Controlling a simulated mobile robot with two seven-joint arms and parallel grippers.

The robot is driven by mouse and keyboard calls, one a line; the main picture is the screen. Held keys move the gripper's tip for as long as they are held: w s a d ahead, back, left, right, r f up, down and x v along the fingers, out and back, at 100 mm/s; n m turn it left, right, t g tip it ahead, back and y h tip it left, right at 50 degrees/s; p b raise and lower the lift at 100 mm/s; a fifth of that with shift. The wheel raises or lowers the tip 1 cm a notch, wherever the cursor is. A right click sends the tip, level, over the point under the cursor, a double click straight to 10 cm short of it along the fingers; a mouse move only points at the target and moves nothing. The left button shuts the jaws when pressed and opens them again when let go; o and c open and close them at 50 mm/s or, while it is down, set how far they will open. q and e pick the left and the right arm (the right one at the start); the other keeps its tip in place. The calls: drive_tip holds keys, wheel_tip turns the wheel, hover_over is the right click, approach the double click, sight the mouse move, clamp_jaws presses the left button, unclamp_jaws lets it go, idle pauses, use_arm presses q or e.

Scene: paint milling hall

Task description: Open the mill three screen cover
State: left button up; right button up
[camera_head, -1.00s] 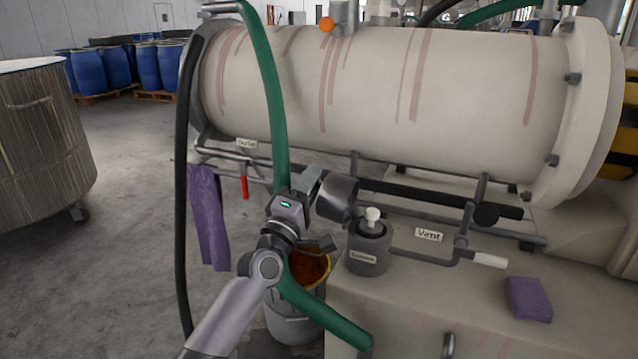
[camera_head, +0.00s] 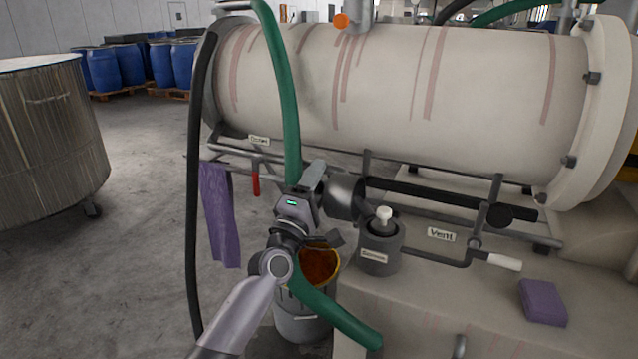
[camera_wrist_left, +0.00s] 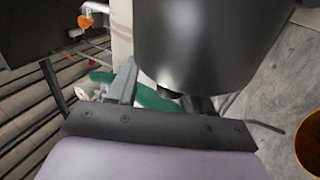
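My left gripper (camera_head: 315,178) is at the left side of a dark grey round housing (camera_head: 345,197) below the big cream mill drum. In the left wrist view a large dark cylinder (camera_wrist_left: 212,40) fills the upper middle, close in front of my gripper, and one grey finger (camera_wrist_left: 126,82) shows at its left. The other finger is mostly hidden, so I cannot tell whether the jaws grip anything. A small grey pot (camera_head: 377,262) with a white knob (camera_head: 384,214) stands right of the housing; its label is too small to read surely. I cannot tell which part is the screen cover. My right gripper is out of view.
The mill drum (camera_head: 420,90) lies across the back. A green hose (camera_head: 280,85) passes behind my gripper. A bucket (camera_head: 300,325) with orange-brown contents stands below. A "Vent" pipe with a white handle (camera_head: 504,262) and a purple block (camera_head: 542,302) are at right. Floor at left is open.

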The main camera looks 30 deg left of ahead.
use_arm(q)
drive_tip(key=shift+s+f, duration=0.35)
drive_tip(key=v, duration=0.6)
drive_tip(key=shift+s, duration=0.2)
drive_tip(key=shift+r, duration=0.1)
